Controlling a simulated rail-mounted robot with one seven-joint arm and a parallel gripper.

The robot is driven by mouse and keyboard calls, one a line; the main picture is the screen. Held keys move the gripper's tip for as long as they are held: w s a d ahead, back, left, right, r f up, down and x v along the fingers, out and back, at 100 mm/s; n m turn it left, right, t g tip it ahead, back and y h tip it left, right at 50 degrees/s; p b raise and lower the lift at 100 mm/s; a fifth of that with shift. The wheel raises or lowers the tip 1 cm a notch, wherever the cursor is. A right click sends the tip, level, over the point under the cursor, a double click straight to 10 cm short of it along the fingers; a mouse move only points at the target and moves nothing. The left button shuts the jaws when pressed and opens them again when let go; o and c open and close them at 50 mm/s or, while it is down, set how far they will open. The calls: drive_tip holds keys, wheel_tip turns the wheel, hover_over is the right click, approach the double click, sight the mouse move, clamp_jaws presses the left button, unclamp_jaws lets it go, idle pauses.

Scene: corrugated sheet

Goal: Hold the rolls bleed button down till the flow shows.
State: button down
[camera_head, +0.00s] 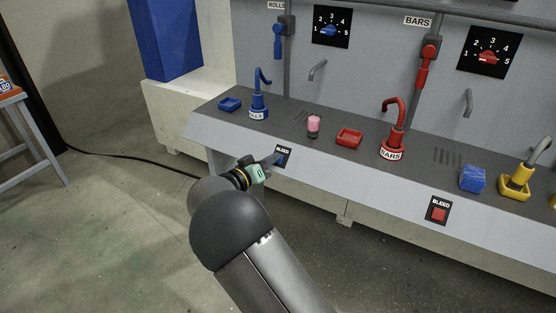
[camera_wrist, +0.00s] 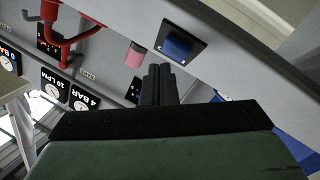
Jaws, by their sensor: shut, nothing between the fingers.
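The rolls bleed button, a blue square on a black plate marked BLEED (camera_head: 283,157), sits on the front face of the console. The blue button (camera_wrist: 178,46) also shows in the wrist view, just beyond the fingertips. My gripper (camera_head: 271,163) is shut and empty, with its tips just left of the button. In the wrist view the closed dark fingers (camera_wrist: 159,74) point towards the button's lower left side; I cannot tell whether they touch it. The rolls dial with a blue knob (camera_head: 331,30) and the blue rolls lever (camera_head: 278,40) are on the back panel.
A blue hooked fitting marked ROLLS (camera_head: 259,106), a pink cylinder (camera_head: 313,126) and a red tray (camera_head: 349,137) stand on the console top. A second bleed button, red (camera_head: 438,213), is further right. Round gauges (camera_wrist: 82,98) show in the wrist view.

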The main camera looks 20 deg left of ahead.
drive_tip(key=shift+r, duration=0.1)
drive_tip(key=s+r, duration=0.3)
drive_tip(key=shift+s+a+r+b, duration=0.2)
drive_tip(key=shift+a+b, duration=0.1)
drive_tip(key=shift+a, duration=0.1)
drive_tip(key=s+d+r+m+g+p, duration=0.1)
drive_tip(key=s+d+r+g+p, duration=0.2)
drive_tip(key=d, duration=0.7)
drive_tip(key=s+d+g+p, duration=0.1)
drive_tip(key=s+d+g, duration=0.1)
drive_tip(key=d+g, duration=0.5)
drive_tip(key=s+d+r+m+g+p, duration=0.1)
drive_tip(key=s+d+r+g+p, duration=0.15)
drive_tip(key=d, duration=0.95)
drive_tip(key=s+d+r+g+y+p, duration=0.1)
drive_tip(key=s+d+r+y+p, duration=0.1)
drive_tip(key=s, duration=1)
drive_tip(key=s+d+r+n+g+y+p, duration=0.1)
drive_tip(key=s+d+y+p, duration=0.3)
drive_tip(key=s, duration=0.8)
drive_tip(key=shift+d+r+g+y+p, duration=0.35)
drive_tip(key=shift+d+g+y, duration=0.15)
drive_tip(key=shift+y, duration=0.6)
